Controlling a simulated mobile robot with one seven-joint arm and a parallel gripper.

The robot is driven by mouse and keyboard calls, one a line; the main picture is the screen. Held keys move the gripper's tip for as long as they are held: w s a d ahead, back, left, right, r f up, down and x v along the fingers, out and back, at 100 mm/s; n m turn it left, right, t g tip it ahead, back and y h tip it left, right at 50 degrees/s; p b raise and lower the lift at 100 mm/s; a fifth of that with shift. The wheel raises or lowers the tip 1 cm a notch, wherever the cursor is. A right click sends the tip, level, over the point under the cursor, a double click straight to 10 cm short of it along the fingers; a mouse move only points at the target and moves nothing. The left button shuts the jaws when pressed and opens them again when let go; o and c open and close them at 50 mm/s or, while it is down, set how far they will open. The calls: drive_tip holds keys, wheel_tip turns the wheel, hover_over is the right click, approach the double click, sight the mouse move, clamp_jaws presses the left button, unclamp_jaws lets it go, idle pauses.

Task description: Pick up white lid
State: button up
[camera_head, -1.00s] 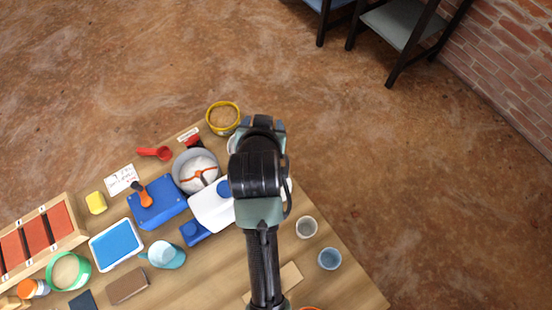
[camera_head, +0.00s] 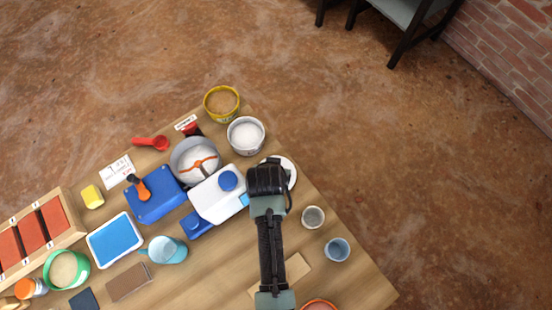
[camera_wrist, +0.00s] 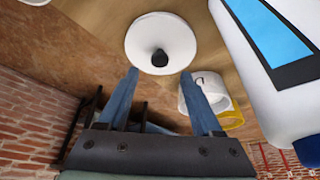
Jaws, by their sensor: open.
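The white lid (camera_wrist: 150,32) is a round disc with a black knob (camera_wrist: 159,58). It lies flat on the wooden table in the wrist view. In the head view the white lid (camera_head: 291,172) shows only at its right and upper edge; my arm hides the rest. My gripper (camera_wrist: 159,73) is open, its two blue fingers pointing at the lid with the knob roughly midway between them. Nothing is between the fingers. The gap from the fingertips to the lid is hard to judge.
A white tub (camera_head: 246,136) and a yellow-rimmed tub (camera_head: 222,103) stand farther back. Two small cups (camera_head: 313,217) (camera_head: 337,249) stand in front, near the table's right edge.

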drive_tip(key=shift+b+x, duration=0.5)
drive_tip(key=shift+x, duration=1.85)
drive_tip(key=shift+s, duration=0.15)
clamp_jaws()
